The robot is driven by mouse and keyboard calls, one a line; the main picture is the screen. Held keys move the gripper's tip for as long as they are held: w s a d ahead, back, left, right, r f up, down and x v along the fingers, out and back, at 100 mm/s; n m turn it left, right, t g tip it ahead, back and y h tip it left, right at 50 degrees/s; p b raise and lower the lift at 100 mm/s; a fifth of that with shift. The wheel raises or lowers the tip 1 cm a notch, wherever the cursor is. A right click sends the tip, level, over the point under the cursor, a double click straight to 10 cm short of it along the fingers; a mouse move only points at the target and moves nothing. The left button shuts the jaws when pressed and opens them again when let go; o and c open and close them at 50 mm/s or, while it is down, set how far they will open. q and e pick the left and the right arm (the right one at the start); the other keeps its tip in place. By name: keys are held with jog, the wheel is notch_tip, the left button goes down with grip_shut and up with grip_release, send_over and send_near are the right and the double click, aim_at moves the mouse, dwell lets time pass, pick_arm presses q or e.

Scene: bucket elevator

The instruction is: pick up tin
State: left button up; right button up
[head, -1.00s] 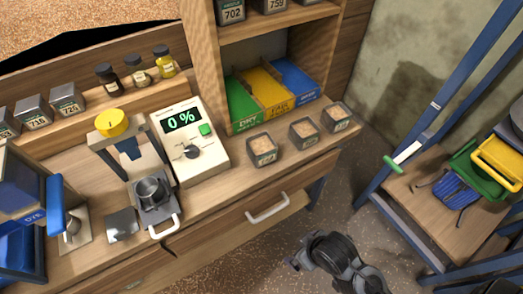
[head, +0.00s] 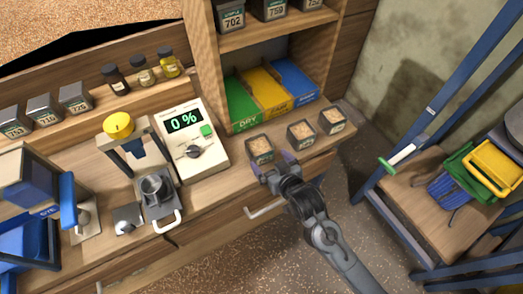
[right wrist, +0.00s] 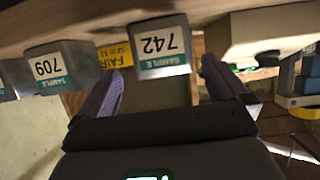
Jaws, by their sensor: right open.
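Three open square tins of pale grain stand in a row at the bench's right front: a left tin (head: 260,149), a middle tin (head: 301,134) and a right tin (head: 333,121). My right gripper (head: 274,164) is open and empty at the front of the left tin. In the right wrist view, the tin labelled SAMPLE 742 (right wrist: 161,46) appears upside down between the open fingertips (right wrist: 160,78), with a gap on each side. Tin 709 (right wrist: 61,66) is left of it there. My left gripper is not in view.
A meter reading 0% (head: 190,140) stands left of the tins. Green, yellow and blue bins (head: 265,90) are behind them. A drawer handle (head: 264,208) juts out below. A cart (head: 430,185) stands at right.

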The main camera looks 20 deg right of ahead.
aim_at(265, 156)
jog(key=x, duration=0.2)
jog(key=shift+w, duration=0.45)
jog(key=shift+w+a+f+b, duration=0.1)
jog(key=shift+w+f+b, duration=0.2)
jog(key=shift+b, duration=0.15)
jog(key=shift+r+b+x, duration=0.1)
jog(key=shift+b+x, duration=0.3)
jog(key=shift+x, duration=0.7)
jog(key=shift+r+b+x, duration=0.15)
jog(key=shift+b+x, duration=0.2)
jog(key=shift+x, duration=0.75)
jog(key=shift+w+a, duration=0.1)
jog(key=shift+a, duration=0.05)
jog(key=c, duration=0.9)
jog(key=shift+c, duration=0.7)
jog(key=shift+r, duration=0.15)
